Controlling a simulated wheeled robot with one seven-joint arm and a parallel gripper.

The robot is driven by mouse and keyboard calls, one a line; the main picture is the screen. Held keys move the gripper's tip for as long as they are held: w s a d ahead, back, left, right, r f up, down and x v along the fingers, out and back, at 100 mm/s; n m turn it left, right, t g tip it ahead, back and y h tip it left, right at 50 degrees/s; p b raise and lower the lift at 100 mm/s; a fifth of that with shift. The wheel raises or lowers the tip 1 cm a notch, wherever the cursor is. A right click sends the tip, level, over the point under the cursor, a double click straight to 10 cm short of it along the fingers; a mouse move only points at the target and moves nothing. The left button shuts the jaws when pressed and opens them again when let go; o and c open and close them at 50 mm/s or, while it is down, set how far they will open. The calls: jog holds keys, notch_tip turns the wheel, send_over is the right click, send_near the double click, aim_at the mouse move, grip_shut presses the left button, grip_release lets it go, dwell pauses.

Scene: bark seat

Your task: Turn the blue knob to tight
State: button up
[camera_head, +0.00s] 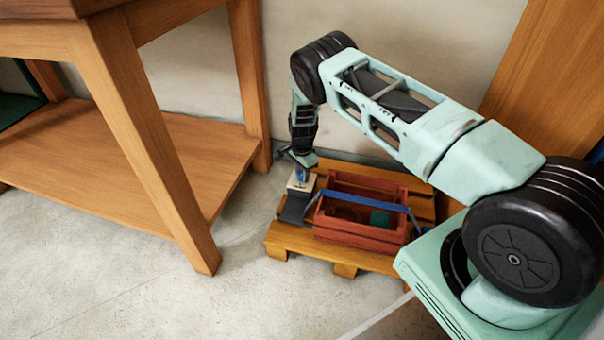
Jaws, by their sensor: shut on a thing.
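The blue knob (300,174) is small and partly hidden under my gripper, on top of a pale block (296,187) at the left end of the pallet. A dark grey strap or plate (294,209) lies in front of the block. My gripper (300,168) points down from above and is shut on the blue knob. The knob's exact angle and any marks on it are too small to tell.
A red slatted crate (360,235) with a blue strap (365,203) across it stands right of the block on a wooden pallet (281,240). A wooden table (150,130) with a low shelf stands at left. The wall is close behind. Bare floor (130,280) lies at front left.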

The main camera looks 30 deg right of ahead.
dwell(0.4)
jog(key=o, duration=1)
jog(key=shift+c, duration=0.2)
notch_tip(320, 180, up, 18)
jog(key=p, duration=0.6)
jog(key=shift+f+p, duration=0.25)
jog(key=shift+p, duration=0.15)
